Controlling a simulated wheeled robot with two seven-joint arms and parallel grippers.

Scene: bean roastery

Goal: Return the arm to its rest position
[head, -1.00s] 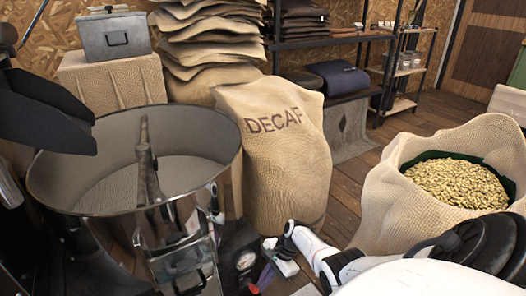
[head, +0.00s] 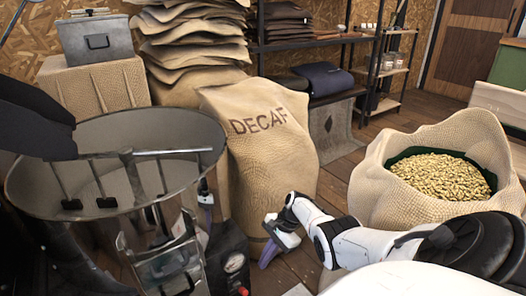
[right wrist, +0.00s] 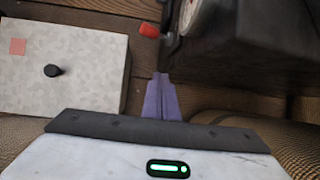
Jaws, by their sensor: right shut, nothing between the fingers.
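My right arm (head: 340,240), white with black joints, reaches in from the lower right in the head view. Its gripper (head: 268,254) is low over the wooden floor in front of the DECAF sack (head: 262,160), fingers pointing down. In the right wrist view the purple fingers (right wrist: 161,97) are together with nothing between them. My left gripper is not clearly in view. A small white and purple shape at the steel drum's side looks like a reflection.
The round steel drum (head: 20,190) with stirring paddles stands left. A black box with a gauge (head: 234,264) is just left of the gripper. A sack of beans (head: 375,205) stands right. A pale box with a black knob (right wrist: 75,55) shows in the wrist view.

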